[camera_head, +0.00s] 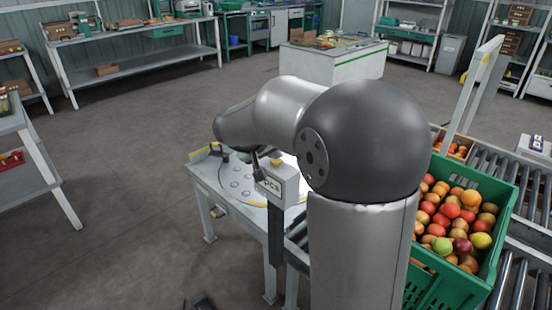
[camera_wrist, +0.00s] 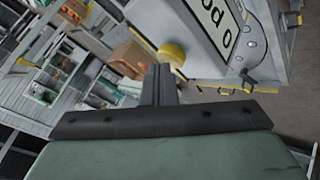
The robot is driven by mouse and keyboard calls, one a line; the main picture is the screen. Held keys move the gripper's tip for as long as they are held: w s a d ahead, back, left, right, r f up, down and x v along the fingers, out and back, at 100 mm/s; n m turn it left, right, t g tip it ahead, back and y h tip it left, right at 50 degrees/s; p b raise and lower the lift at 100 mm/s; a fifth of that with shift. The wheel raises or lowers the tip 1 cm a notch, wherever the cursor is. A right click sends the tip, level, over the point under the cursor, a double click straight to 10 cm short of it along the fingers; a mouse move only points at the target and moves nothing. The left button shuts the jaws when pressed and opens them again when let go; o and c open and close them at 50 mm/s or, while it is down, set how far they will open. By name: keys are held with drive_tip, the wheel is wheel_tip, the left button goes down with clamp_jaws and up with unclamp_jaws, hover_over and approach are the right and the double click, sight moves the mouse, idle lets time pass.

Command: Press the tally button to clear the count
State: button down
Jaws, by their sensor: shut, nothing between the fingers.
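In the head view my arm reaches over the table and the fingers are small beside the unit.
The white table (camera_head: 212,182) has a round plate with several discs. Benches and shelves line the back.

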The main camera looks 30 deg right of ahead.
sight(274, 162)
drive_tip(key=shift+r, duration=0.8)
drive_tip(key=shift+r+p, duration=0.15)
drive_tip(key=shift+p, duration=0.2)
drive_tip(key=shift+r+p, duration=1.3)
drive_tip(key=shift+r, duration=1.15)
drive_tip(key=shift+f, duration=0.1)
drive_tip(key=s+a+f+n+g+y+p, duration=0.1)
drive_tip(key=s+a+f+y, duration=0.1)
drive_tip(key=s+a, duration=0.3)
drive_tip(key=s+a+f+n+g+y+p, duration=0.1)
drive_tip(key=s+a, duration=0.4)
drive_tip(key=s, duration=0.9)
drive_tip(key=s+a+f+n+g+y+p, duration=0.1)
drive_tip(key=s+a+f+g+y+p, duration=0.1)
drive_tip(key=s, duration=0.7)
drive_tip(key=a+f+y+p, duration=0.1)
drive_tip(key=a+f+y, duration=0.1)
drive_tip(key=a+y, duration=0.1)
drive_tip(key=shift+s+a, duration=0.3)
drive_tip(key=shift+a, duration=0.25)
drive_tip(key=shift+f, duration=0.1)
